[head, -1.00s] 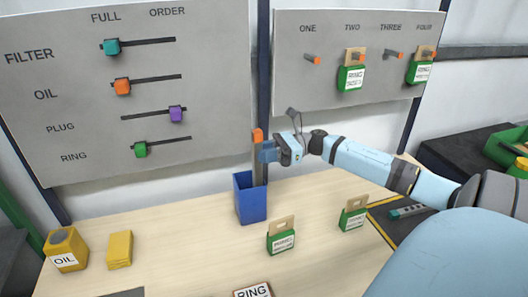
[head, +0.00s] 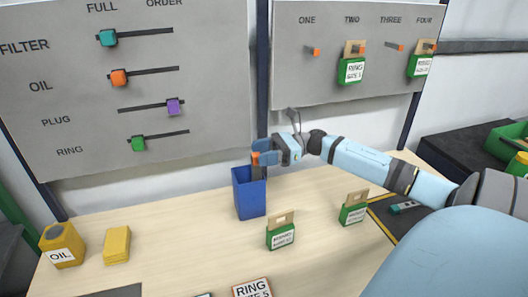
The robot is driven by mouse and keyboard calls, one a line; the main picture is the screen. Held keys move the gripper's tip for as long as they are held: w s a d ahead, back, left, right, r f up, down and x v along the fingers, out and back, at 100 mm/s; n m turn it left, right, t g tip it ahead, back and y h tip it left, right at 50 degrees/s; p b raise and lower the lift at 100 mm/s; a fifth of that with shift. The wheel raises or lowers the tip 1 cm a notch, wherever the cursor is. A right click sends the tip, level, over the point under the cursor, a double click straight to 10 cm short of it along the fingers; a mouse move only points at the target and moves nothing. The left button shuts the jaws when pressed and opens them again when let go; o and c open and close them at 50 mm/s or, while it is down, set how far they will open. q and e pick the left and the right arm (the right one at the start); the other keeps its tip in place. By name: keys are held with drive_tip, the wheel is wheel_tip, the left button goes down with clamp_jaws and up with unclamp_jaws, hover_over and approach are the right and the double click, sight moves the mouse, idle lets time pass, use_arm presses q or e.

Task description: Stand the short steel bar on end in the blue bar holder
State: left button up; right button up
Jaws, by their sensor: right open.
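The blue bar holder (head: 249,197) is an open-topped box standing on the table. The short steel bar (head: 259,173) stands upright in it, with its orange end (head: 256,158) just above the rim and its lower part hidden inside. My right gripper (head: 262,158) is open at the bar's top, its fingers close around the orange end. I cannot tell whether they touch it. My left gripper is not in view.
Green ring packs (head: 281,233) and (head: 353,209) stand to the right of the holder. A yellow oil can (head: 62,246) and a yellow block (head: 117,246) stand at left. A slider board (head: 60,105) and a hook board (head: 310,85) rise behind.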

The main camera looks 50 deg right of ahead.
drive_tip(key=b+v, duration=0.2)
drive_tip(key=v, duration=1.1)
drive_tip(key=shift+s+d, duration=0.2)
drive_tip(key=shift+d, duration=0.15)
